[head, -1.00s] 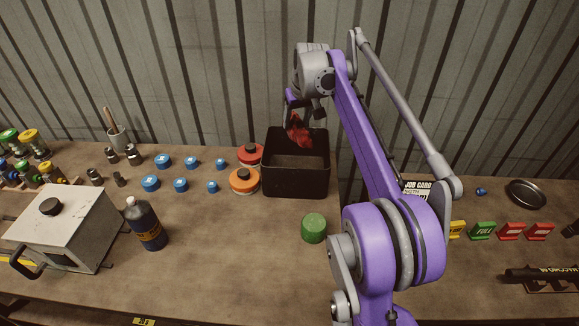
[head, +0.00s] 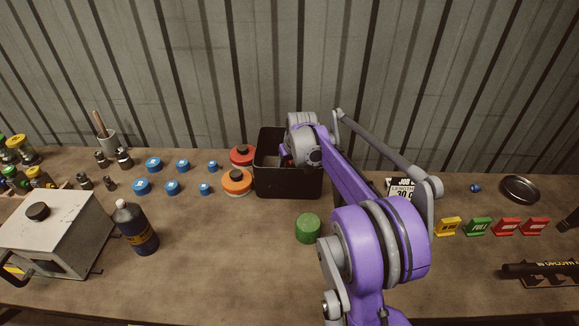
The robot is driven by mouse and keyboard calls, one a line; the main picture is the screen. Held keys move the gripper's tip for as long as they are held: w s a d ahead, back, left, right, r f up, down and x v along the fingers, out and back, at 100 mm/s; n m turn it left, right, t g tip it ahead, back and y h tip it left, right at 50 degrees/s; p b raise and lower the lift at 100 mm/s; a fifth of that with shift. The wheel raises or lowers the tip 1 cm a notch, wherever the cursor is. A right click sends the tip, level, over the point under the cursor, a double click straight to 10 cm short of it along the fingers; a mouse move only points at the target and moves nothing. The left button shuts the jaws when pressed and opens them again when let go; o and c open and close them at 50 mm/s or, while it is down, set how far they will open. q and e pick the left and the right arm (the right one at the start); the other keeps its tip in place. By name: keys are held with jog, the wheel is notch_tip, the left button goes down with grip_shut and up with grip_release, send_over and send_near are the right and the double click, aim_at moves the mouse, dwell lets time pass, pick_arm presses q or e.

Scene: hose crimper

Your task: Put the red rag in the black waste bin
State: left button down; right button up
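The black waste bin (head: 288,184) stands at the back of the bench, against the corrugated wall. My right arm reaches over its right side, and its wrist covers much of the bin's opening. My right gripper (head: 285,155) is low at the bin's mouth, mostly hidden behind the wrist. Its fingers cannot be made out. The red rag is almost wholly hidden there; at most a trace of red shows beside the gripper, so I cannot tell whether it is held or loose. My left gripper is not in view.
A red-lidded tin (head: 242,154) and an orange tin (head: 236,182) stand close to the bin's left side. A green cylinder (head: 308,228) stands in front of it. A dark bottle (head: 136,228) and a grey metal box (head: 58,230) are at left. The front middle bench is clear.

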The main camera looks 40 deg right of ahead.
jog(key=shift+f, duration=0.15)
jog(key=o, duration=1.3)
jog(key=shift+o, duration=0.2)
jog(key=shift+r, duration=0.2)
jog(key=v, duration=1.2)
jog(key=shift+p, duration=0.3)
